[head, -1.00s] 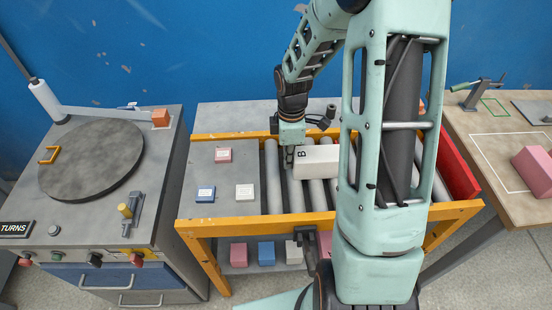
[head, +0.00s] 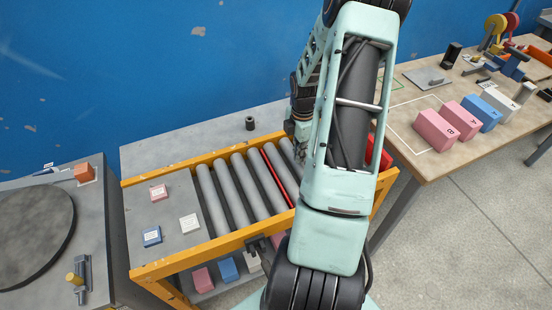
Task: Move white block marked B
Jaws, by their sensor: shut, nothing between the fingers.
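The white block marked B does not show now; the part of the roller conveyor (head: 230,185) behind my arm is hidden. A white block (head: 497,104) stands on the wooden table at right; I cannot read a mark on it. My gripper (head: 289,128) is partly in view at the far side of the rollers, mostly covered by my arm. It is shut and I see nothing held in it.
The conveyor has an orange frame (head: 200,257) and a red strip (head: 278,175) between rollers. The wooden table (head: 440,165) carries pink (head: 437,130) and blue blocks (head: 481,112). Small tags lie on the grey plate (head: 168,215). The visible rollers are bare.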

